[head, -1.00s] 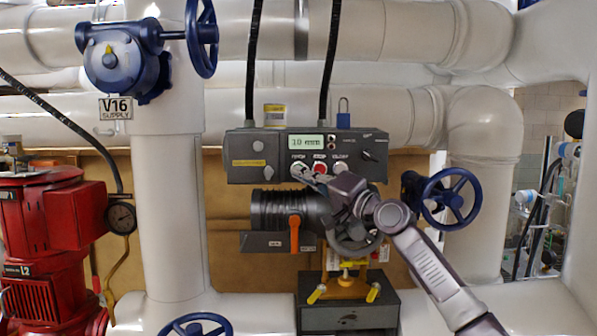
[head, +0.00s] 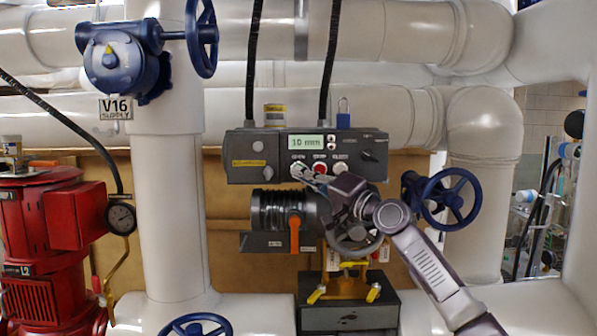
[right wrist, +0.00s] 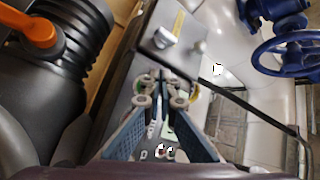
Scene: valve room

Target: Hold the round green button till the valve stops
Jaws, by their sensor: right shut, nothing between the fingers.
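The grey control box (head: 262,146) hangs in the middle of the head view, with a lit display (head: 306,142) that seems to read 10 mm. Below the display are a green button (head: 298,167), a red button (head: 319,168) and a pale button (head: 341,168). My right gripper (head: 303,173) is shut and empty, its tips at the green button's lower edge and partly covering it. I cannot tell whether the button is pressed in. In the right wrist view the shut fingers (right wrist: 160,85) point at the box. My left gripper is not in view.
A black ribbed valve body (head: 272,210) with an orange lever (head: 294,234) sits below the box. A blue handwheel (head: 449,199) stands right of my right arm. A red pump (head: 45,230) and white pipes fill the left side.

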